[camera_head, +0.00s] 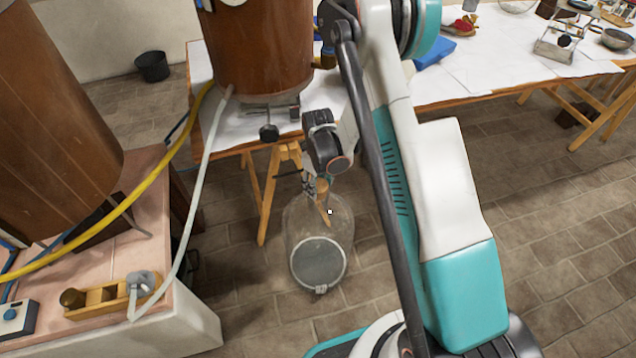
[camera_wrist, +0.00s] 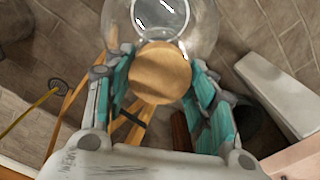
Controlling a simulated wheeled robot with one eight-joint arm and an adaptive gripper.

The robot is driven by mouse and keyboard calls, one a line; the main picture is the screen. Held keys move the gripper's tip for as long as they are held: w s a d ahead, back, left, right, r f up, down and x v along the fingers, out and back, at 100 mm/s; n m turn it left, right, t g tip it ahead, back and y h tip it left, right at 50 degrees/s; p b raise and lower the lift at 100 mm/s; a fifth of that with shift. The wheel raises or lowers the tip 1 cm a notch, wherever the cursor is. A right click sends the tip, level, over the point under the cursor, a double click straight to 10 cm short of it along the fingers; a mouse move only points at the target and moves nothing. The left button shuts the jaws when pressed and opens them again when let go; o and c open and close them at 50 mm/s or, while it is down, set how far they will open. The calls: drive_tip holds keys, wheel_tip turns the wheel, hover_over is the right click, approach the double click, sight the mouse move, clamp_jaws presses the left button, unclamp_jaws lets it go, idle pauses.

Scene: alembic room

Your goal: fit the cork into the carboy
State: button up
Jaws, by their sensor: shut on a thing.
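My gripper (camera_head: 318,180) points down in front of the worktable, shut on the round tan cork (camera_head: 322,185). In the wrist view the cork (camera_wrist: 160,75) sits between the teal fingers of my gripper (camera_wrist: 158,62), its broad flat end facing the camera. The clear glass carboy (camera_head: 300,230) is upright below my gripper in the head view, with a grey disc showing at its bottom. Its rounded glass body (camera_wrist: 205,30) shows behind the cork in the wrist view. The carboy's mouth is hidden by the cork and fingers, so I cannot tell whether the cork touches it.
A wooden-sided vessel (camera_head: 262,50) stands on the worktable behind. Yellow (camera_head: 150,180) and pale (camera_head: 192,215) hoses cross at the left, above a pink-topped bench (camera_head: 150,250). A long paper-covered table (camera_head: 480,65) is at the back right. The tiled floor (camera_head: 560,200) at right is open.

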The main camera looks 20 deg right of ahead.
sight(318, 185)
drive_tip(key=shift+f, duration=1.4)
idle(3.1)
drive_tip(key=o, duration=1)
drive_tip(key=shift+o, duration=0.7)
drive_tip(key=shift+o, duration=1.4)
drive_tip(key=shift+r+p, duration=1.6)
drive_tip(key=shift+r, duration=1.9)
